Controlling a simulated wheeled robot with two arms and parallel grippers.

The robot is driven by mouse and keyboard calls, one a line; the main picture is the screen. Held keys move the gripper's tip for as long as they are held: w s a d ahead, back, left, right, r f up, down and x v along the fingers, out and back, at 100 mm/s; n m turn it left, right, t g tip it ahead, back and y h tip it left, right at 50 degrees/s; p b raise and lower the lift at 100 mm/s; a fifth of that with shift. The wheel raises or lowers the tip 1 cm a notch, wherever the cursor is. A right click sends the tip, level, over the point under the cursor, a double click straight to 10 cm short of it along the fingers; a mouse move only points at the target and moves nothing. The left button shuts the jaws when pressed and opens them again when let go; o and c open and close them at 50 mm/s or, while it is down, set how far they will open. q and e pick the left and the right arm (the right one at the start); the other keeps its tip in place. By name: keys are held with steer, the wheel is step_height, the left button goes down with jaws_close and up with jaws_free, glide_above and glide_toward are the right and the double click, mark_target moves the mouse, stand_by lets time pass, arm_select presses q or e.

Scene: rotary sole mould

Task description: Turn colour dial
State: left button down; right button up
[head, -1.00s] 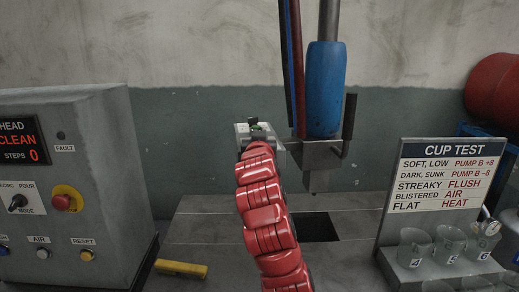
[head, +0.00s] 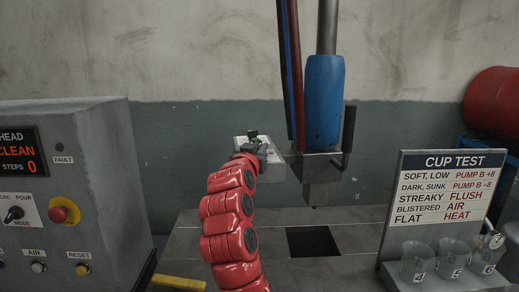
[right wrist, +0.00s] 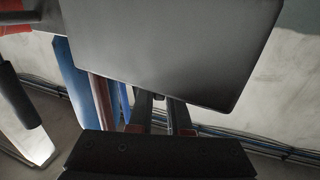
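The pouring head with its blue cylinder (head: 324,102) hangs over the bench. A pale grey box (head: 276,172) sits at its left side, with a small green and black part (head: 252,134) on top. I cannot make out a marked colour dial. My right gripper (head: 256,147), on the red arm, is at this box; the arm's end covers part of it. In the right wrist view a dark grey panel (right wrist: 175,50) fills the upper middle. My right fingers (right wrist: 160,112) show with a gap between them, but the panel hides their tips. My left gripper is in neither view.
A grey control cabinet (head: 100,150) with knobs and buttons stands left. A CUP TEST board (head: 445,188) stands right, with clear cups (head: 453,254) before it. A square dark opening (head: 311,241) lies in the bench. A yellow bar (head: 178,282) lies at front left.

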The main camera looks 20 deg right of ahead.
steer(key=o, duration=0.4)
steer(key=shift+s+a, duration=0.25)
steer(key=shift+s, duration=0.15)
steer(key=b+v, duration=0.3)
steer(key=v, duration=1.3)
steer(key=shift+s, duration=0.25)
steer(key=shift+a, duration=0.1)
